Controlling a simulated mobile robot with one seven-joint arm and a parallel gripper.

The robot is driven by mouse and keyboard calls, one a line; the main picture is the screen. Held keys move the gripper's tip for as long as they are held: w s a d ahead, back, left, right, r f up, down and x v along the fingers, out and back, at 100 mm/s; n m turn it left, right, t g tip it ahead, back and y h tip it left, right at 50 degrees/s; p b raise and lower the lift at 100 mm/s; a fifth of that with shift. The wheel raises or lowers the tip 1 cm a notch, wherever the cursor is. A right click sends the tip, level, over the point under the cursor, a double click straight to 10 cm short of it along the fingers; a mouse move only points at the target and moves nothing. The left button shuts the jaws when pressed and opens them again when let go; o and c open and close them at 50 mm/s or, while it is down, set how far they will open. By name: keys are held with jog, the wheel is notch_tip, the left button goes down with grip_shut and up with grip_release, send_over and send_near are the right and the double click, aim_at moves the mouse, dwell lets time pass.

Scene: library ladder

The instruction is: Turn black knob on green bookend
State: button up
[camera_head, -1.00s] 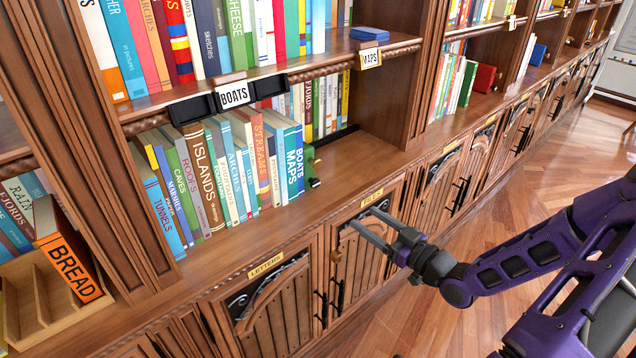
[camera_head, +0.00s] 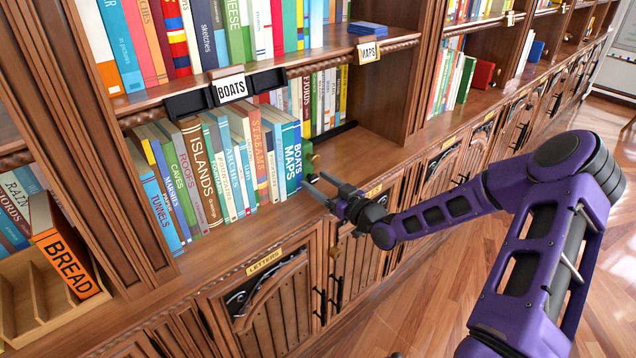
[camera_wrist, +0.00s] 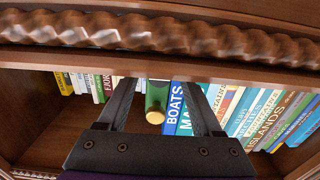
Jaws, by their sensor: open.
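The green bookend (camera_head: 308,151) stands at the right end of the book row on the lower shelf, beside the blue BOATS MAPS book. In the wrist view the bookend (camera_wrist: 157,94) shows between my fingers, with a round brass-coloured knob (camera_wrist: 155,117) at its near end. I cannot make out a black knob now; it may be hidden by my gripper. My gripper (camera_head: 313,179) is open and empty, just in front of the bookend at the shelf's front edge. Its fingers (camera_wrist: 160,83) lie left and right of the bookend in the wrist view; no contact is visible.
The upper shelf with the BOATS label (camera_head: 231,88) overhangs the books. Its carved edge (camera_wrist: 160,35) crosses the wrist view. The lower shelf is bare right of the bookend (camera_head: 365,150). Cabinet doors (camera_head: 275,305) with black handles stand below.

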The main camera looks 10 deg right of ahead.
jog(key=shift+w+a, duration=0.1)
jog(key=shift+w, duration=0.15)
grip_shut()
